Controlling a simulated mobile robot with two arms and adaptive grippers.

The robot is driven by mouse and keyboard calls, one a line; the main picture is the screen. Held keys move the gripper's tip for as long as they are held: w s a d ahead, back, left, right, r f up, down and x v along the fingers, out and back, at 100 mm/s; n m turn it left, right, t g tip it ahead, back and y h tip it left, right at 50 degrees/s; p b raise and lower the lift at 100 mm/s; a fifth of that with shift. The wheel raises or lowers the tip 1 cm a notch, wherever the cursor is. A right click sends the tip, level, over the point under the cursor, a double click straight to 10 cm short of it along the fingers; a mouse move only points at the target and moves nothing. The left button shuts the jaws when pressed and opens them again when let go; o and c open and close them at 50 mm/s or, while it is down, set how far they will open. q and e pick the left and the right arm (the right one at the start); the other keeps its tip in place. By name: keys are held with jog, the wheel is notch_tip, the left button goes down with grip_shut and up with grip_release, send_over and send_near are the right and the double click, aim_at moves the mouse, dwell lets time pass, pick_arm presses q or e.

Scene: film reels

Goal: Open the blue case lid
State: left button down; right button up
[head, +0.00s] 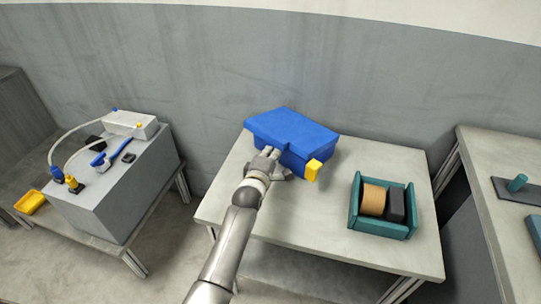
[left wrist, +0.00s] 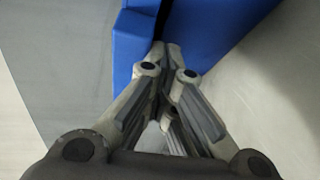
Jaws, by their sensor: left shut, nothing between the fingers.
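The blue case (head: 292,127) sits on the middle table, its lid lying over the body; I cannot tell whether the lid is slightly raised. A yellow latch or tab (head: 313,170) is on its front right. My left gripper (head: 273,153) is at the case's front side, by the lid's edge. In the left wrist view the case (left wrist: 222,30) fills the top, and the gripper's fingertips (left wrist: 167,46) are together and empty, at the dark gap between two blue parts. Whether they touch the case is unclear. My right gripper is not in view.
A teal holder (head: 384,233) with a tan reel (head: 373,199) and a black block stands right of the case on the table (head: 330,246). A grey box (head: 115,195) with tubes and tools stands at left. Another table (head: 500,225) is at right. The wall is behind.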

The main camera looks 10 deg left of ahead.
aim_at(275, 142)
pick_arm(q)
jog(key=r, duration=0.1)
jog(key=r+p, duration=0.1)
jog(key=r, duration=0.1)
jog(key=shift+w+d+p, duration=0.15)
jog(key=shift+w+p, duration=0.1)
jog(key=shift+p, duration=0.15)
jog(key=shift+w+d+r, duration=0.1)
jog(key=shift+r, duration=0.15)
